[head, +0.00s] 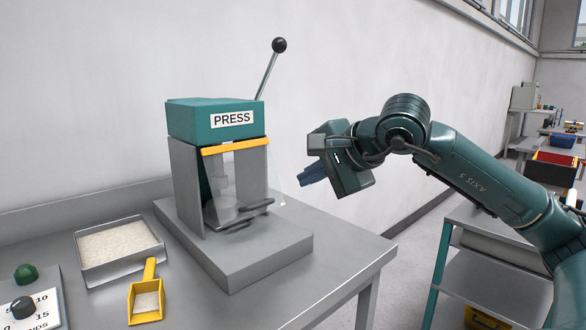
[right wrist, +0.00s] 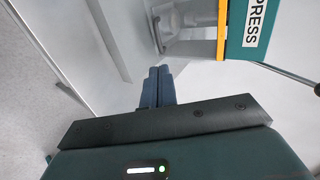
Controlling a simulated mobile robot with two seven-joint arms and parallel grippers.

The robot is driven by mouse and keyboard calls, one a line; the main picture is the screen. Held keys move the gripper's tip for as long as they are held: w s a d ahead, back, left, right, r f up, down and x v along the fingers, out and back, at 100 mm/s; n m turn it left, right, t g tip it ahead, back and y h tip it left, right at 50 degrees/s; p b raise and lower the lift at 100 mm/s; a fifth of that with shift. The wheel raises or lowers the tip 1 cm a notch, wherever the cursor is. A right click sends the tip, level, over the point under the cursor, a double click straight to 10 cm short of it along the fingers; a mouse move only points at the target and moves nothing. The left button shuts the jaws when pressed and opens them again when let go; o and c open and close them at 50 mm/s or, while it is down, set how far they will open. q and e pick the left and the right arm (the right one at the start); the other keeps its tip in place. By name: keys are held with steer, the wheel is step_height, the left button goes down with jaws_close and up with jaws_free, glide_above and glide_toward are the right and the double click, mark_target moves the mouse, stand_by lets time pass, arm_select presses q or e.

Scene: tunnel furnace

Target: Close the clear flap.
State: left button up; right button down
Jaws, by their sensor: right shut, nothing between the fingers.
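The teal-topped press (head: 214,119) stands on the metal table with a yellow bar (head: 235,147) across the top of its front opening. The clear flap (head: 238,182) shows as a faint see-through sheet below that bar, its edge reaching toward the right. How far it stands out from the opening is hard to tell. My right gripper (head: 308,174) is shut and empty, in the air to the right of the press and apart from it. In the right wrist view its blue fingers (right wrist: 158,84) are together, with the press (right wrist: 258,28) beyond. My left gripper is out of view.
A lever with a black knob (head: 279,45) rises from the press. A tray of pale grains (head: 146,255), a yellow scoop (head: 144,313) and a control panel (head: 35,310) lie to the left. A shelf cart (head: 497,275) stands right, beyond a floor gap.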

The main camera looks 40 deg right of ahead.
steer(key=p, duration=0.1)
glide_toward(263, 203)
steer(key=x, duration=0.6)
steer(key=shift+a, duration=0.15)
steer(key=shift+w+f, duration=0.2)
steer(key=shift+w, duration=0.15)
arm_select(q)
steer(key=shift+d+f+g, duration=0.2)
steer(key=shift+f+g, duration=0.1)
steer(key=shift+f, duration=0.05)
